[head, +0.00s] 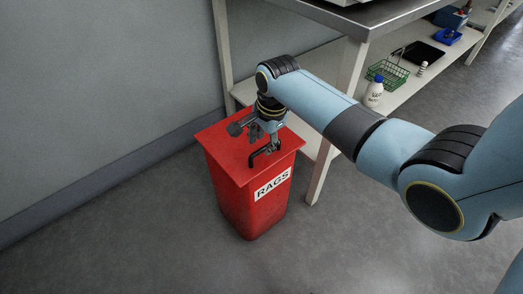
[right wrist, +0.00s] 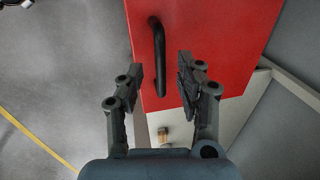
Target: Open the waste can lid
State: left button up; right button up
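The red waste can (head: 243,200) stands on the floor and bears a white RAGS label. Its flat red lid (head: 222,150) lies shut on top. A black bar handle (head: 262,153) is on the lid; in the right wrist view the handle (right wrist: 158,45) runs between my fingers' lines of sight. My right gripper (head: 256,139) is just above the lid at the handle. In the right wrist view my right gripper (right wrist: 161,68) is open, with a finger on each side of the handle; I cannot tell whether they touch it. My left gripper is out of view.
A bench (head: 352,18) with a lower shelf stands close behind and right of the can. The shelf holds a white bottle (head: 374,91), a green basket (head: 388,73) and a black tray (head: 419,54). A grey wall is at left. The floor in front is clear.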

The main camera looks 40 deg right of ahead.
jog(key=shift+w+f+b, duration=0.15)
jog(key=shift+f+b, duration=0.05)
jog(key=shift+f, duration=0.45)
jog(key=shift+w+f+b, duration=0.15)
jog(key=shift+f+b, duration=0.05)
jog(key=shift+f, duration=0.45)
grip_shut()
